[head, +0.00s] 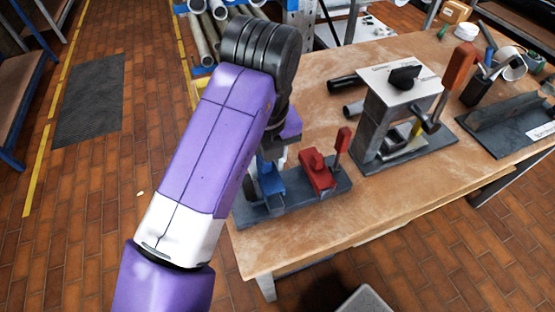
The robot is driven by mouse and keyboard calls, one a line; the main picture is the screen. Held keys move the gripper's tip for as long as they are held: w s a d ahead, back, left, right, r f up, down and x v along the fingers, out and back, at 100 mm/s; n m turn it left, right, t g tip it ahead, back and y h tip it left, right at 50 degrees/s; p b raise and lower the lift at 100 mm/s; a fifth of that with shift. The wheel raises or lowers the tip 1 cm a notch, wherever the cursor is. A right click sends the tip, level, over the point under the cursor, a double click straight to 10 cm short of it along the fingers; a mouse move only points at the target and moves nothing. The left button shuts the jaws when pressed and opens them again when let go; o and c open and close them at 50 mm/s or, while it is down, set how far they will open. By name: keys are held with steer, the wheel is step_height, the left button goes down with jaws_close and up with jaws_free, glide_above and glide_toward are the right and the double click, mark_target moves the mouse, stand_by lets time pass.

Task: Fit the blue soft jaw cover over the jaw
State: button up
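A blue piece (272,186), which looks like the soft jaw cover, is at the left part of a dark grey base plate (328,193) on the near left corner of the wooden bench. My purple arm hides its left side. My gripper (279,155) points down just above or at the blue piece. Its fingertips are mostly hidden, so I cannot tell whether it holds the piece. A red block (317,174) stands on the same plate, right of the blue piece, with an upright red handle (343,141) beside it. I cannot make out the bare jaw.
A grey fixture with a pale top plate (398,82) and an orange-handled lever (459,70) stands to the right. Dark tubes (347,84) lie behind. An angled grey bracket (510,112) sits far right. The bench front (350,220) is clear.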

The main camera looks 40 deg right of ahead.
mark_target(274, 171)
steer(key=shift+g, duration=0.4)
steer(key=f, duration=0.3)
steer(key=s+d+f, duration=0.1)
steer(key=shift+f, duration=0.2)
steer(key=shift+w+a, duration=0.1)
steer(key=shift+w, duration=1.1)
steer(key=shift+t, duration=0.4)
steer(key=r, duration=0.3)
steer(key=s+a+r, duration=0.1)
steer(key=r, duration=0.3)
steer(key=r+p, duration=0.1)
steer(key=r, duration=0.3)
steer(key=shift+s+a+r, duration=0.15)
steer(key=shift+s+a, duration=0.05)
steer(key=shift+s, duration=0.2)
steer(key=shift+d+r, duration=0.15)
steer(key=shift+r, duration=0.3)
steer(key=shift+s, duration=0.1)
steer(key=shift+d, duration=0.1)
